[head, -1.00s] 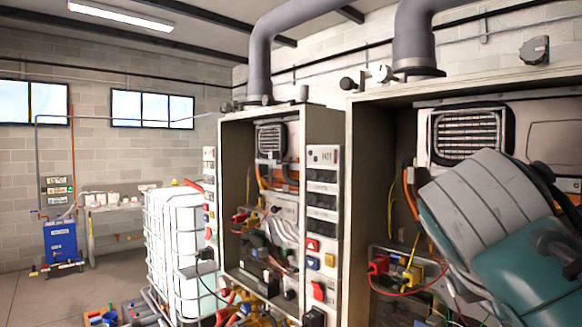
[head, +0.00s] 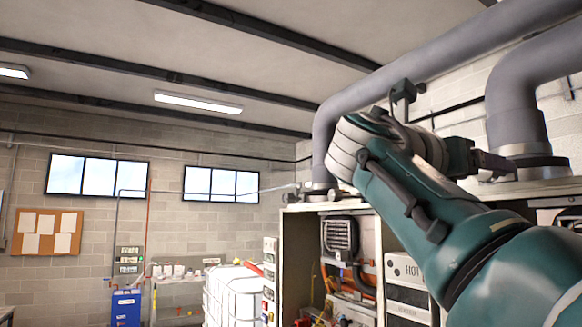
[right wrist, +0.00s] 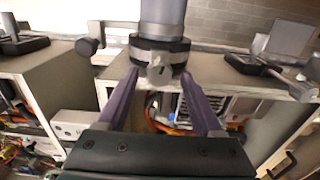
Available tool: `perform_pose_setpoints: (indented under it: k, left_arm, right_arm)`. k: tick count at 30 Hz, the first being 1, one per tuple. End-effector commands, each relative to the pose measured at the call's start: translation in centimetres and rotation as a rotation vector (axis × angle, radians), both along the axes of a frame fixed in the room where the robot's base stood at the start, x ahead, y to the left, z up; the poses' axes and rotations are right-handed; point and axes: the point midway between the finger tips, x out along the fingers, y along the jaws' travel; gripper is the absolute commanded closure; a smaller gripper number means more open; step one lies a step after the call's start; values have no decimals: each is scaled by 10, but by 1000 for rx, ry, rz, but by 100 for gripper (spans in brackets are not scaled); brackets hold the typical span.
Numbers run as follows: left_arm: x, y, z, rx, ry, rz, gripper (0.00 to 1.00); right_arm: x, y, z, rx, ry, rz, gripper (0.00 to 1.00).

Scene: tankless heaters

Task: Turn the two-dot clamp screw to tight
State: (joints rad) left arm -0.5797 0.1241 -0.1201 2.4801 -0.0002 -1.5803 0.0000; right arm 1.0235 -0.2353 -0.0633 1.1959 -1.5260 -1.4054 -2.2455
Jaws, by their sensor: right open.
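In the right wrist view a grey clamp screw with a winged head (right wrist: 160,73) sits on the dark collar (right wrist: 158,50) around a grey vent pipe (right wrist: 163,12). I cannot make out any dots on it. My right gripper (right wrist: 160,78) is open, with one purple finger on each side of the screw head. I cannot tell whether either finger touches it. In the head view my right gripper (head: 497,164) reaches the foot of the right vent pipe (head: 515,115), and the screw cannot be made out there. My left gripper is not in view.
A dark knob (right wrist: 88,46) stands left of the collar in the right wrist view. A dark lever (right wrist: 270,72) lies to the right. The heater cabinet (head: 300,250) stands below my arm. Another vent pipe (head: 325,150) bends close behind my arm.

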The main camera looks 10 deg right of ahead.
Motion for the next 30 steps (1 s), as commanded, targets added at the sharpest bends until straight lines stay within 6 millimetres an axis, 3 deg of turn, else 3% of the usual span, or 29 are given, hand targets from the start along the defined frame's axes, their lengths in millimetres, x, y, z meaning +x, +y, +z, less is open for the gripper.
perform_pose_setpoints:
  k: [1, 4, 16, 30]
  left_arm:
    - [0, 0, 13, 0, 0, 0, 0]
    - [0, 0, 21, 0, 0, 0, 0]
    - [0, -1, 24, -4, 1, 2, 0]
    - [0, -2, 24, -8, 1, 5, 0]
  right_arm:
    - [2, -8, 6, -2, 4, -2, 32]
    - [7, -18, 4, -1, 3, -1, 32]
    - [11, -26, -1, 1, -2, 1, 32]
    - [11, -26, -1, 1, -2, 1, 84]
